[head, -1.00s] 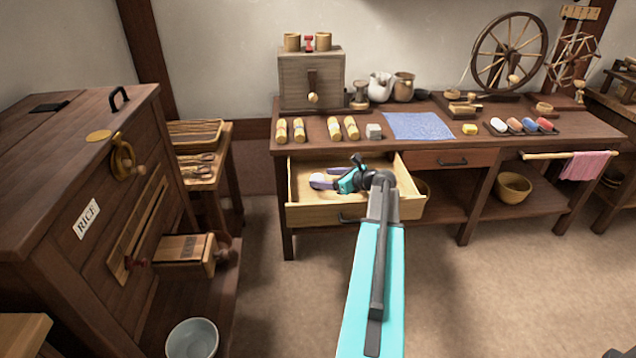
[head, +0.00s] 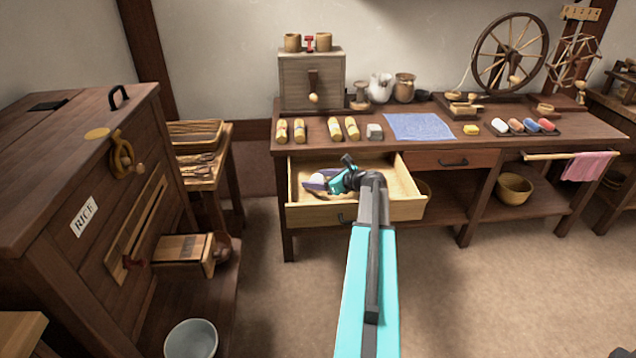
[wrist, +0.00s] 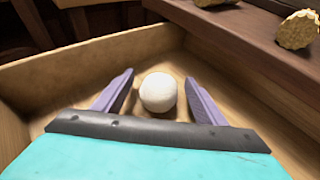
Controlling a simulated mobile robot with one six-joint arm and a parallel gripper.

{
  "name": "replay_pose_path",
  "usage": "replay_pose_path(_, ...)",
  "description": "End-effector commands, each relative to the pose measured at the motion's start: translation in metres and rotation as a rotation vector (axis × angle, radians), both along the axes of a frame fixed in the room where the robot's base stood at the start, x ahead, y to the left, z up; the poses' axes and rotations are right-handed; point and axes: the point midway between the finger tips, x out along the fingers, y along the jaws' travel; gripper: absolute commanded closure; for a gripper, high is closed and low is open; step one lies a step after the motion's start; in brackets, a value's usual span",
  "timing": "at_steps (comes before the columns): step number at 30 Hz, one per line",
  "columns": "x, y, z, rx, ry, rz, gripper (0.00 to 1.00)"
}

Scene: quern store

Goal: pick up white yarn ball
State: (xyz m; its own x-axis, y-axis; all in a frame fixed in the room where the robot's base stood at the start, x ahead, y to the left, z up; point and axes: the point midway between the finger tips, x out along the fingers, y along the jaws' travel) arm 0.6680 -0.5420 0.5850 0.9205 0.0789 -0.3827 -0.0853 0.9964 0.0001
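The white yarn ball (wrist: 158,92) lies on the floor of the open wooden drawer (head: 400,206). In the wrist view it sits between the two purple fingers of my gripper (wrist: 158,95), with a gap visible on each side. My gripper is open, reaching low into the drawer. In the head view the ball (head: 318,179) shows as a small white patch at the drawer's left, partly hidden by my gripper (head: 316,184).
The drawer's walls stand close around my gripper. A wooden rice cabinet (head: 85,170) stands at the left.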

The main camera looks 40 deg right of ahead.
Motion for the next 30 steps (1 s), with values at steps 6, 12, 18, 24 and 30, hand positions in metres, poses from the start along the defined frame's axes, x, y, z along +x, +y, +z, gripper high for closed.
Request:
replay_pose_path(6, 0.000, 0.000, 0.000, 0.000, 0.000, 0.000, 0.72)
replay_pose_path(12, -0.001, -0.001, 0.000, 0.000, 0.000, -0.001, 0.78)
replay_pose_path(18, -0.001, -0.001, 0.004, 0.000, -0.001, -0.001, 0.78)
replay_pose_path(24, -0.001, -0.001, 0.022, 0.000, 0.000, -0.001, 0.78)
replay_pose_path(30, -0.001, -0.001, 0.053, -0.001, -0.001, -0.001, 0.78)
